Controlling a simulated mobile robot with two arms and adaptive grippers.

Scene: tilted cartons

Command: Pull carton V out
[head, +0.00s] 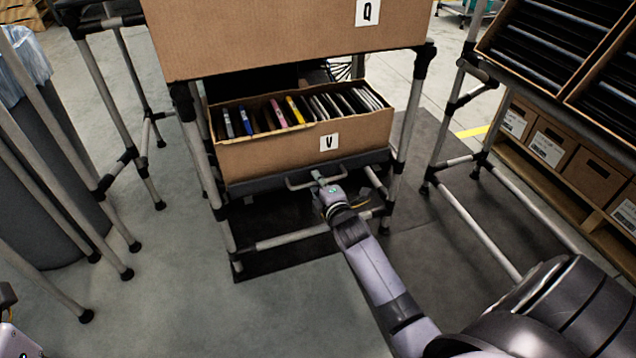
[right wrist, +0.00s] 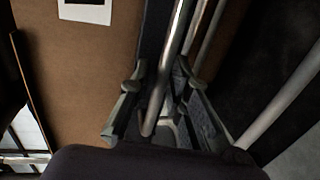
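Carton V (head: 264,156) is an open brown cardboard box with a white V label, holding several upright folders or books. It sits on a dark shelf tray (head: 262,184) in the lower level of a pipe rack. A metal handle (head: 300,184) runs along the tray's front. My right gripper (head: 322,184) is at this handle. In the right wrist view the handle bar (right wrist: 178,45) passes between the fingers of my right gripper (right wrist: 163,85), which stand apart with gaps beside the bar. Only a small piece of my left arm shows at the lower left edge; its gripper cannot be made out.
Carton Q (head: 270,40) stands on the level directly above carton V. Rack legs (head: 408,125) flank the tray on both sides. A bin (head: 40,190) and more pipe frames stand at the left, and shelves with boxes (head: 590,178) at the right. The floor before the rack is clear.

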